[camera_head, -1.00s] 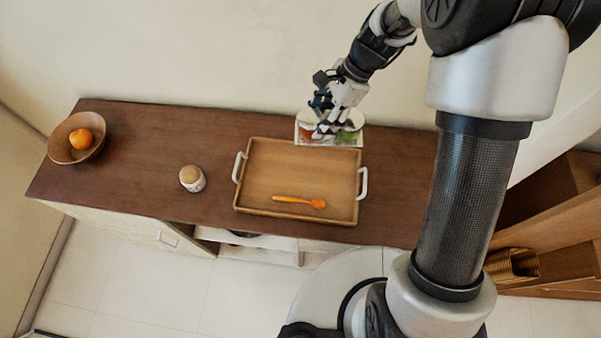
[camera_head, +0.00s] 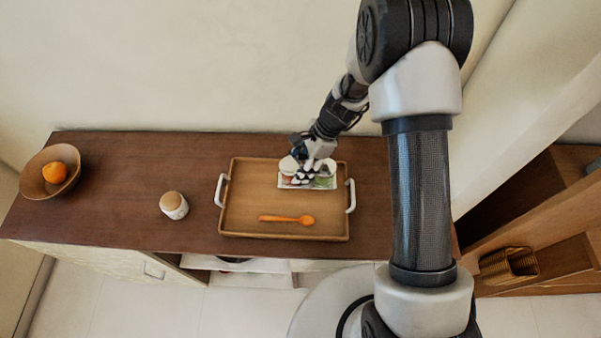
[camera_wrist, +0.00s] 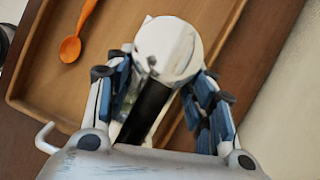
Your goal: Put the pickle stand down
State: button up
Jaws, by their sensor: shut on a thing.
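The pickle stand (camera_head: 308,185) is a small white holder with round white dishes and red and green patches. It is over the back right part of the wooden tray (camera_head: 245,200); I cannot tell if it touches the tray floor. My gripper (camera_head: 312,170) is shut on the stand from above. In the wrist view, the blue-grey fingers of my gripper (camera_wrist: 165,92) flank a black upright part of the stand, with a round white dish of the stand (camera_wrist: 168,45) beyond. The fingers and the dish hide much of the stand there.
An orange spoon (camera_head: 285,219) lies in the front of the tray, also seen in the wrist view (camera_wrist: 72,47). A lidded jar (camera_head: 174,206) and a bowl (camera_head: 38,181) with an orange (camera_head: 54,172) stand further left on the brown counter (camera_head: 120,175).

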notch_tip(320, 180, down, 4)
jog(key=shift+f+b, duration=0.1)
jog(key=shift+b, duration=0.35)
jog(key=o, duration=1.5)
jog(key=p+v, duration=0.2)
jog(key=v, duration=1)
jog(key=shift+r+p, duration=0.35)
jog(key=shift+p, duration=0.05)
jog(key=s+d+r+n+t+h, duration=0.1)
jog(key=s+d+r+n+t, duration=0.15)
jog(key=s+r+n, duration=0.65)
jog(key=s+d+r+n+t+h, duration=0.1)
jog(key=s+d+r+n+h, duration=0.3)
jog(key=r, duration=1)
jog(key=s+d+r, duration=0.1)
jog(key=s, duration=0.2)
jog(key=s+d+n+t, duration=0.1)
jog(key=s, duration=0.3)
jog(key=s+r+n+t, duration=0.1)
jog(key=s, duration=0.3)
jog(key=shift+d+r, duration=0.35)
jog(key=shift+d, duration=0.05)
